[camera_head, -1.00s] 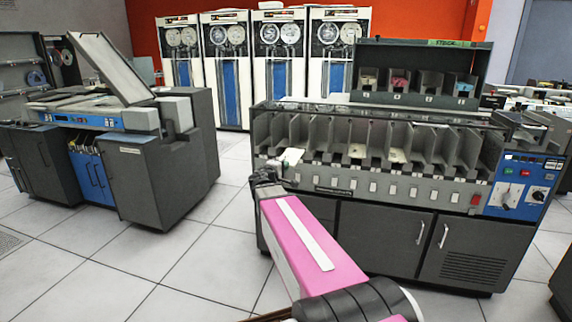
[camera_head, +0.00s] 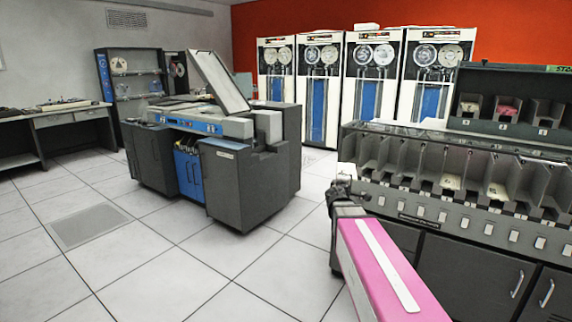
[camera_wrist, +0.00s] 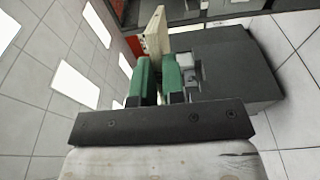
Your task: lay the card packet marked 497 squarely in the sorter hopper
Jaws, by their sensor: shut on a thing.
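My gripper (camera_wrist: 158,82) is shut on a cream card packet (camera_wrist: 157,32), which stands up between its green finger pads in the wrist view. No number can be read on the packet. In the head view my gripper is by the left end of the grey sorter (camera_head: 455,215), in front of its pockets. A small white shape just above the gripper appears to be the packet (camera_head: 346,172). The right end of the sorter is out of the frame, and I cannot make out the hopper.
Cream cards (camera_head: 497,191) lie in some sorter pockets. A rack with slots (camera_head: 520,125) stands behind the sorter. A grey and blue machine (camera_head: 240,180) with a raised lid stands left of my arm. Tape cabinets (camera_head: 372,90) line the back. Open tiled floor lies at front left.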

